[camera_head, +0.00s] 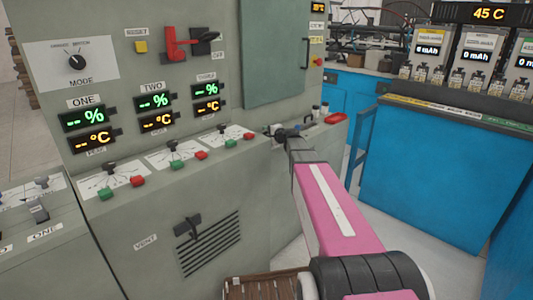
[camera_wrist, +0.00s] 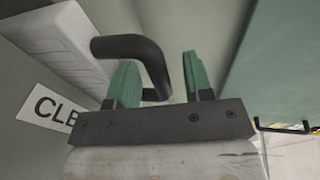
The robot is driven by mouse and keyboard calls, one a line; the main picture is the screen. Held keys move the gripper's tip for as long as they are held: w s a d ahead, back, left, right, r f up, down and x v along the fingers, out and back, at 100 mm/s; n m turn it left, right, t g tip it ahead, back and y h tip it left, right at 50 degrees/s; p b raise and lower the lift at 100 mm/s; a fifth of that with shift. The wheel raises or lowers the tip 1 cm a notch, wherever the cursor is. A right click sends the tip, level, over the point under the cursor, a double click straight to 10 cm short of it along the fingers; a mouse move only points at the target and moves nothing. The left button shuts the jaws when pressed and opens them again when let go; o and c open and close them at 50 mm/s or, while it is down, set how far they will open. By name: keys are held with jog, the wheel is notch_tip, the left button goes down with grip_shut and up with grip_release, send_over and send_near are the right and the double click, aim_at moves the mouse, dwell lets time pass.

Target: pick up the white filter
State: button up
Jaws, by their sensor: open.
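The white filter (camera_wrist: 58,42) is a pale ribbed block with a black handle (camera_wrist: 135,46), at the upper left of the wrist view. My gripper (camera_wrist: 160,68) is open, its two green fingers apart. The bent end of the black handle lies between the fingers in the picture; I cannot tell whether either finger touches it. In the head view my gripper (camera_head: 282,131) is at the right end of the grey cabinet's ledge. I cannot make out the filter there.
A label reading "CLE" (camera_wrist: 55,108) is left of my gripper, partly cut off by it. The grey cabinet (camera_head: 265,190) has buttons and small levers along its ledge. A green panel (camera_wrist: 285,60) stands to the right. A blue bench (camera_head: 430,165) is farther right.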

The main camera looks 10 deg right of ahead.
grip_shut()
jog(key=shift+r, duration=0.1)
